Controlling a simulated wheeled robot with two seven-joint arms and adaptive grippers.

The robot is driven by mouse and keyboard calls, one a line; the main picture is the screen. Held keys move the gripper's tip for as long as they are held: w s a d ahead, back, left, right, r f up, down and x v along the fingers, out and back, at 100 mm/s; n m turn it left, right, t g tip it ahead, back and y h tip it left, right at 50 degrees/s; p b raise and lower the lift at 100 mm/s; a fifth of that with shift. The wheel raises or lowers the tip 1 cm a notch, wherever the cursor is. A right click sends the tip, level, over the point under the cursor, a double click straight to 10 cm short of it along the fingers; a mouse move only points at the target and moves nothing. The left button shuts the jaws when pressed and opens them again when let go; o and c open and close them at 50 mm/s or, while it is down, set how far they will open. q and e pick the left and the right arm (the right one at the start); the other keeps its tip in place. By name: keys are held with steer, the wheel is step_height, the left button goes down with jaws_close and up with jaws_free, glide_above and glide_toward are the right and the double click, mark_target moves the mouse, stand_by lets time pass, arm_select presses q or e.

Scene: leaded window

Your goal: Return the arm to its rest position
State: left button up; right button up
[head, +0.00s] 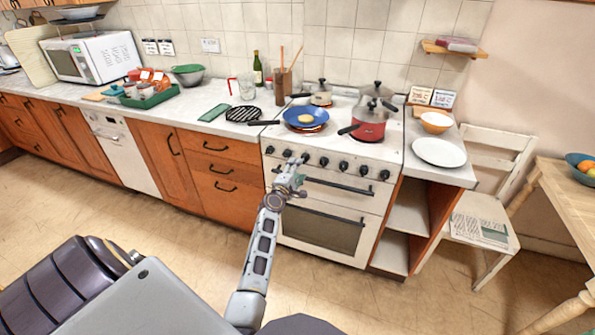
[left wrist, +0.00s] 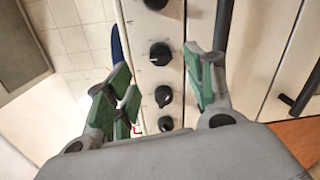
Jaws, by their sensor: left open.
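My left arm (head: 262,245) reaches up from the bottom of the head view toward the front of the white stove (head: 310,215). My left gripper (head: 292,168) is in front of the stove's control panel and oven handle. In the left wrist view its green-padded fingers (left wrist: 165,95) are spread apart with nothing between them. Black stove knobs (left wrist: 160,54) show behind the gap, and I cannot tell whether a finger touches the stove. My right gripper is not in view.
On the stove stand a blue pan (head: 306,117) with food in it, a red pot (head: 370,122) and other pots. A white plate (head: 439,152) lies on the right counter. A white chair (head: 485,215) and wooden table (head: 565,195) stand at right. The floor (head: 180,235) at left is clear.

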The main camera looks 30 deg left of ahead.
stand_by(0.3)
